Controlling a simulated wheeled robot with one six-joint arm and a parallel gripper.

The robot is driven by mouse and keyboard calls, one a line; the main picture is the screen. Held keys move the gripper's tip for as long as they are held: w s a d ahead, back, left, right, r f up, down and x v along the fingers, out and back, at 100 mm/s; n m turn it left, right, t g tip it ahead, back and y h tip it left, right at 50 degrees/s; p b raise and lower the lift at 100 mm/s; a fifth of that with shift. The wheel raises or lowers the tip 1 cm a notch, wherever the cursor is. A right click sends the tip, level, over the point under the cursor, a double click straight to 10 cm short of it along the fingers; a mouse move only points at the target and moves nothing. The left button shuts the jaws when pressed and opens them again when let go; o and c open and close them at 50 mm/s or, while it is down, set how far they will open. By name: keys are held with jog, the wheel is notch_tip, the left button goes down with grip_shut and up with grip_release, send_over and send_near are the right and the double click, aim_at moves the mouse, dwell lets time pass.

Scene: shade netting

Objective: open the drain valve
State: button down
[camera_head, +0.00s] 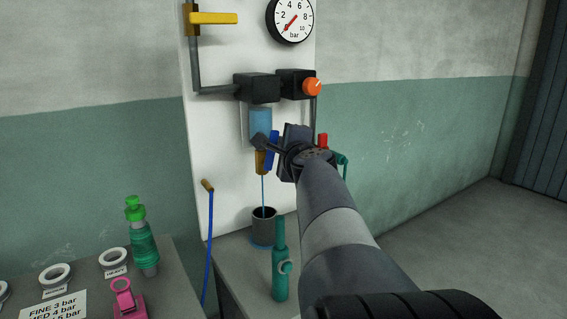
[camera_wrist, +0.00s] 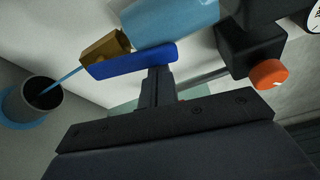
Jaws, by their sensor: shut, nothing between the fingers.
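The drain valve has a brass body (camera_head: 261,162) under a blue bowl (camera_head: 260,125), and a blue lever (camera_head: 272,148) beside it. In the wrist view the brass body (camera_wrist: 106,48), blue lever (camera_wrist: 125,61) and bowl (camera_wrist: 170,20) show close up. The lever lies roughly in line with the bowl and outlet. A thin blue stream (camera_head: 263,190) runs from the valve down into a dark cup (camera_head: 264,227). My gripper (camera_head: 262,143) is shut and empty. Its fingertips (camera_wrist: 158,73) are at the lever's side; I cannot tell whether they touch.
An orange knob (camera_head: 312,87), black blocks, a gauge (camera_head: 290,18) and a yellow lever (camera_head: 213,18) are on the white panel (camera_head: 220,140). A teal bottle (camera_head: 280,265) stands near the cup. A side table holds a green bottle (camera_head: 143,245) and pink item (camera_head: 127,300).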

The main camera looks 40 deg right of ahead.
jog(key=shift+a+r+n+b, duration=0.15)
jog(key=shift+a+n+b, duration=0.2)
jog(key=shift+n+b, duration=0.35)
dwell(0.3)
